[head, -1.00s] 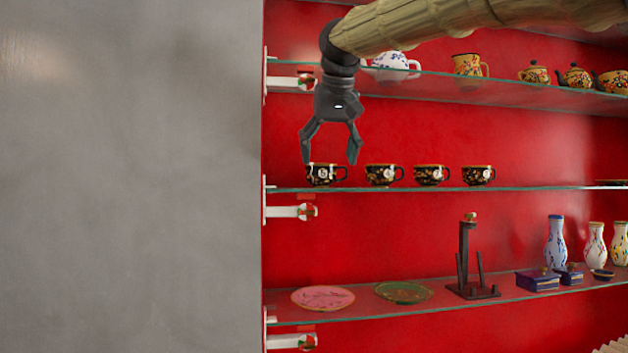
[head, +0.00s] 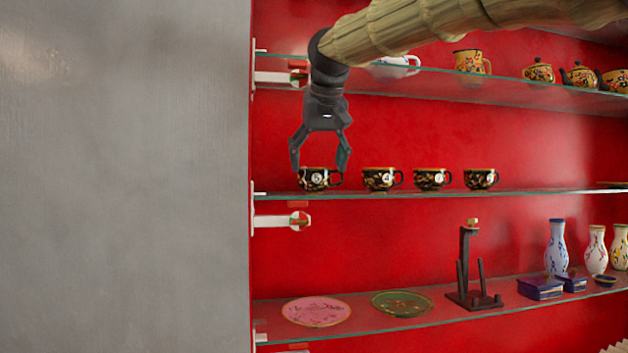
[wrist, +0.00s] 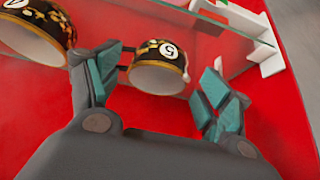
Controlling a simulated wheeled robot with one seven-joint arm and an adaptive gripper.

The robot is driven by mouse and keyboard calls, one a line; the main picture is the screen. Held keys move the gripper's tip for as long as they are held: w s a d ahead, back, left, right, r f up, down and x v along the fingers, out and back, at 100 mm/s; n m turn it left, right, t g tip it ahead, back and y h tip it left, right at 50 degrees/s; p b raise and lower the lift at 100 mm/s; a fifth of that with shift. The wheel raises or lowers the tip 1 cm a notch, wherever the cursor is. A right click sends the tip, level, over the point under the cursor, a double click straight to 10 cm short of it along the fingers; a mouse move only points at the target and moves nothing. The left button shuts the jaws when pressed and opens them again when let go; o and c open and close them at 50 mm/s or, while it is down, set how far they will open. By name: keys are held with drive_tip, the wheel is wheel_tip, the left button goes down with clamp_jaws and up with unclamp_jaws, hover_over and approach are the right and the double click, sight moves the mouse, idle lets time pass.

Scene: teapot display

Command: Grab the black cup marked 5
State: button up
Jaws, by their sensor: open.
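The black cup marked 5 (head: 316,180) stands upright at the left end of the middle glass shelf. It has a gold floral pattern, an orange-gold rim and a handle on its right. My gripper (head: 319,168) points down over it, with open fingers on its left and right near the rim. In the wrist view the cup marked 5 (wrist: 160,68) shows between and beyond the open fingertips of my gripper (wrist: 165,88). Nothing is held. I cannot tell whether a finger touches the cup.
The black cup marked 4 (head: 380,179) stands just right, with two similar cups further right. The upper shelf (head: 440,83) holds teapots and jugs. White brackets (head: 285,220) and a grey wall (head: 120,180) are at left.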

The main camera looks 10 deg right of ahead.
sight(315, 179)
drive_tip(key=shift+p+x, duration=1.5)
drive_tip(key=shift+x, duration=0.45)
drive_tip(key=shift+w+f, duration=0.4)
drive_tip(key=shift+f, duration=0.1)
drive_tip(key=shift+c, duration=0.4)
drive_tip(key=c, duration=0.7)
